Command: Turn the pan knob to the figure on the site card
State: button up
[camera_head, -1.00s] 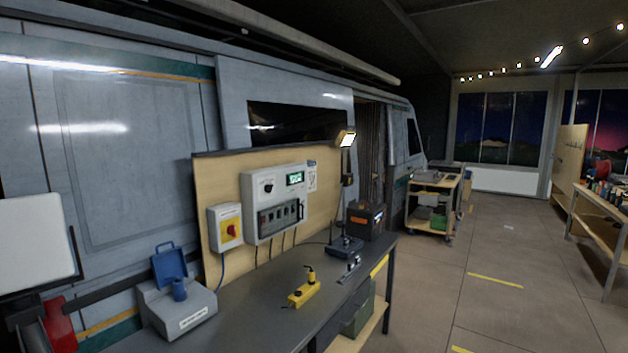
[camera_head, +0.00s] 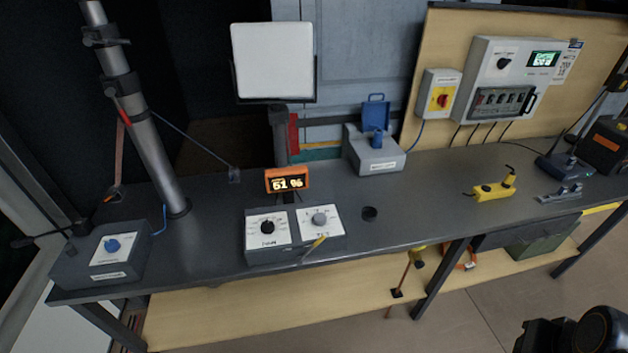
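A grey control box (camera_head: 293,255) sits at the front of the dark bench, with two white-faced dials side by side. The left dial has a black knob (camera_head: 267,227) and the right one a grey knob (camera_head: 319,219). Their labels are too small to read surely, so I cannot tell which is the pan knob. An orange-framed display (camera_head: 287,180) behind the box reads about "61 %". A small printed card (camera_head: 566,62) hangs at the right of the wall panel; its figures are not legible for sure. My gripper is not in view; only dark parts of my arm show at bottom right.
A blue-knobbed box (camera_head: 110,246) stands at the bench's left end, by a grey mast (camera_head: 150,150). A blue-lidded box (camera_head: 375,155) and a yellow device (camera_head: 493,190) stand farther right. The bench (camera_head: 430,200) between is clear.

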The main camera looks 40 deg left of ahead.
aim_at(267, 226)
jog(key=z, duration=1.85)
jog(key=k, duration=1.75)
jog(key=u, duration=2.7)
jog(key=i, duration=0.5)
jog(key=u, duration=0.05)
